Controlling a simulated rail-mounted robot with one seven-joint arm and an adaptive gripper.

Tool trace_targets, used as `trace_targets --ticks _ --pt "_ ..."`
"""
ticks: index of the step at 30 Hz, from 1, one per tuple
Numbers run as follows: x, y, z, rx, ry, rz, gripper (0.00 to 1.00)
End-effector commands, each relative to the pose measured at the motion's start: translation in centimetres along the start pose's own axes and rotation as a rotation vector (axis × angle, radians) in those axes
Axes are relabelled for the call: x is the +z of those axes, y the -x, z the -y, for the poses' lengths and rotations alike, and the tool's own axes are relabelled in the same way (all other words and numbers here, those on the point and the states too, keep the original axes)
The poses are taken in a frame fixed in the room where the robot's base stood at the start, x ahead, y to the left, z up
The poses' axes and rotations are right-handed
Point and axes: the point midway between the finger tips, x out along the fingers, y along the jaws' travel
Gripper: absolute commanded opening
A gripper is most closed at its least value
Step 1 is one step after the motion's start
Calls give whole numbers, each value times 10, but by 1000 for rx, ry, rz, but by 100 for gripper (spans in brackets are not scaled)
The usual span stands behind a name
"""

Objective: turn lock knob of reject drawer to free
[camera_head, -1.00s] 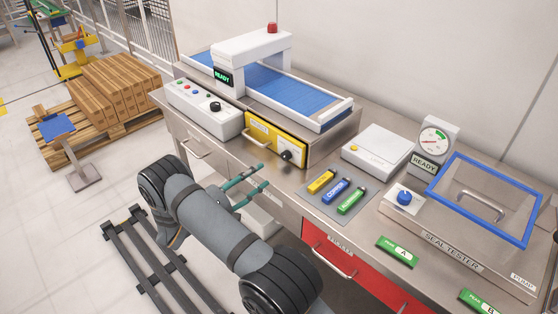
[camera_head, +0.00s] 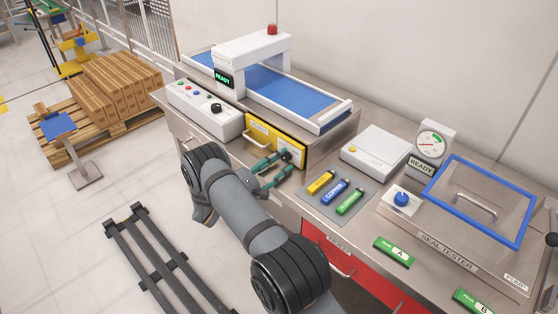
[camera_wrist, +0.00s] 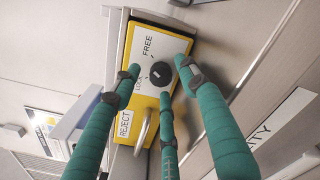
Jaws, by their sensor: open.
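The reject drawer is a yellow-fronted box (camera_head: 257,133) under the blue conveyor. Its front also shows in the wrist view (camera_wrist: 178,48), with a white plate marked FREE and LOCK. The black round lock knob (camera_wrist: 160,73) sits on that plate; a small pale mark on it seems to lie on the LOCK side. My gripper (camera_head: 281,162) is open, its green fingers reaching to the drawer front. In the wrist view its fingertips (camera_wrist: 158,77) spread around the knob, apparently without touching it. In the head view the fingers partly cover the knob.
A metal drawer handle (camera_wrist: 142,130) stands out below the knob, close to the fingers. A grey mat with yellow, blue and green blocks (camera_head: 335,189) lies to the right on the bench. A control box (camera_head: 205,110) stands to the left.

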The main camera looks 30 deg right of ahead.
Motion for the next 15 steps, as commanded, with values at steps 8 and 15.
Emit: trace_targets --ticks 8,15 --pt "0 0 0 0 0 0 41" --pt "0 0 0 0 0 0 27"
